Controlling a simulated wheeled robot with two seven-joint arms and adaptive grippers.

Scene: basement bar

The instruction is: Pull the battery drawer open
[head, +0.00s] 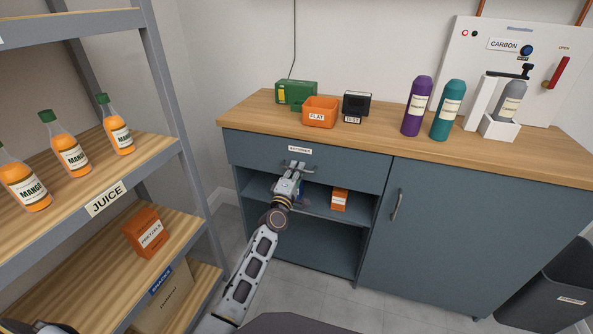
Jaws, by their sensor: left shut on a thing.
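The battery drawer (345,168) is the wide blue-grey front under the left part of the wooden counter, with a small white label (300,150) above its handle. The drawer front looks flush with the cabinet, so it appears closed. My left gripper (295,166) reaches up from below and is shut on the drawer's handle (311,169), at the middle of the front. The gripper hides part of the handle.
An open shelf with an orange box (340,199) lies below the drawer. A cabinet door (460,230) is at right, a dark bin (555,285) beyond. Bottles and small boxes stand on the counter (385,140). A juice rack (170,110) stands close at left. Grey floor is clear before the cabinet.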

